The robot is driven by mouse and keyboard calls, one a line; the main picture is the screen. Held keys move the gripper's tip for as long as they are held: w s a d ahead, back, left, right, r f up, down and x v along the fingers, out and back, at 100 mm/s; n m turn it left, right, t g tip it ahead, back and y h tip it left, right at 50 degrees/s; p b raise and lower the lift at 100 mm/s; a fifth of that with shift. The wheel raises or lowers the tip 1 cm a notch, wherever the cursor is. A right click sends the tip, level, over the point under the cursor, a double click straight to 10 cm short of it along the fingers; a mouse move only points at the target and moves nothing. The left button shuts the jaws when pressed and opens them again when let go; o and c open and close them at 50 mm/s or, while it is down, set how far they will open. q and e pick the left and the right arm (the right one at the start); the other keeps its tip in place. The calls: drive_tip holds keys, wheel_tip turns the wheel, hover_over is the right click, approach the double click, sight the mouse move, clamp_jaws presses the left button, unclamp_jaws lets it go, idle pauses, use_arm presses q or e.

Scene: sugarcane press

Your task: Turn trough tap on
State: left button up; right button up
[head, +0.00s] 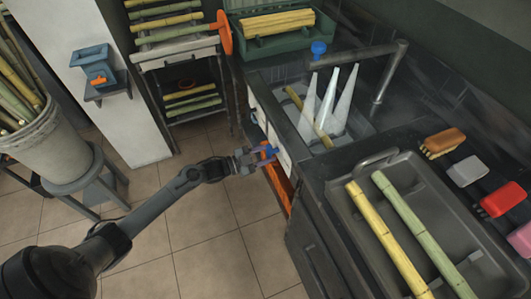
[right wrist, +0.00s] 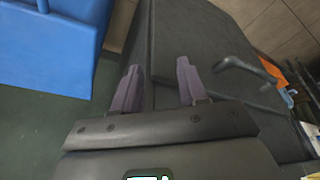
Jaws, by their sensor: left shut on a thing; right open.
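The trough (head: 362,138) is a dark sink with a pipe (head: 352,54) over it and a blue tap knob (head: 318,47) on the pipe's left end. Several white cones (head: 328,100), which look like water sprays, fan down from the pipe into the trough. The fingers partly hide that part. My right gripper (right wrist: 158,88) is open and empty in the right wrist view, above a dark grey surface; the head view does not show it.
A yellow cane piece (head: 295,98) lies in the trough. A dark tray (head: 410,190) with two canes stands on the right, beside sponges and soap-like blocks. A green crate (head: 240,30) is behind. An orange strip (head: 278,188) is below my left gripper.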

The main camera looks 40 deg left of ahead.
use_arm(q)
drive_tip(key=shift+o, duration=0.4)
drive_tip(key=shift+d+r+m, duration=0.1)
drive_tip(key=shift+r+m, duration=0.15)
drive_tip(key=shift+m, duration=0.35)
drive_tip(key=o, duration=1.5)
drive_tip(key=shift+f, duration=0.1)
drive_tip(key=shift+p+v, duration=1.7)
drive_tip(key=shift+v, duration=3.7)
drive_tip(key=shift+c, duration=0.2)
